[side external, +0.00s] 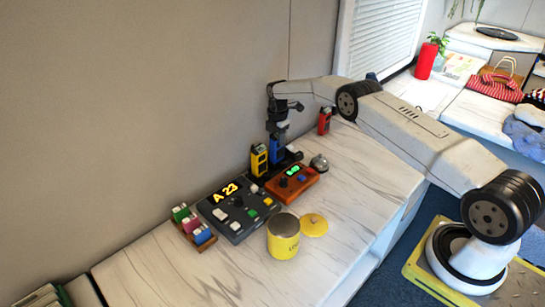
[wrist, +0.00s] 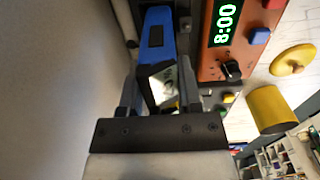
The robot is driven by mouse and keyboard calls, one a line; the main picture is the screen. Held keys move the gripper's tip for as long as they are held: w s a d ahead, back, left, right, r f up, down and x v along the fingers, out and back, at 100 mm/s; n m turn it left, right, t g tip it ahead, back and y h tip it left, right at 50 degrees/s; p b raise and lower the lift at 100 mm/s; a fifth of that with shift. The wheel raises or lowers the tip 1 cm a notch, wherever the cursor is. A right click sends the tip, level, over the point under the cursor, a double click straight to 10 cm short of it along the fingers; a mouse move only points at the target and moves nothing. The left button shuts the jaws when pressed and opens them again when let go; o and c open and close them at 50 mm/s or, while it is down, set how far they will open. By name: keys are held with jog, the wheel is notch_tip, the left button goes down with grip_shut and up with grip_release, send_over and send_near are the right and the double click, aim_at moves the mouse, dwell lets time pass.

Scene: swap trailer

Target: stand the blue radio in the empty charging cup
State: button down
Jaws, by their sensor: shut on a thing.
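The blue radio (side external: 277,149) is upright under my gripper (side external: 281,136), beside the yellow radio (side external: 259,161). In the wrist view the blue radio (wrist: 155,38) lies between the two fingers of my gripper (wrist: 158,92), which is shut on it; its dark, shiny end tilts toward the camera. The black charging base (side external: 293,156) is below and beside the blue radio. The lower end of the blue radio is hidden, so I cannot tell whether it rests in a cup. The red radio (side external: 324,121) stands apart, farther right.
An orange clock box (side external: 291,182) and a bell (side external: 319,163) stand close in front. A dark control panel (side external: 240,210), a yellow canister (side external: 283,236) and its lid (side external: 314,225) are nearer. The wall (side external: 200,90) is close behind; the counter's front is clear.

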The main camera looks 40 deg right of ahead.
jog(key=shift+f, duration=0.5)
dwell(0.4)
jog(key=c, duration=0.6)
grip_release()
jog(key=shift+f, duration=0.1)
jog(key=shift+r, duration=5.55)
jog(key=shift+a, duration=0.1)
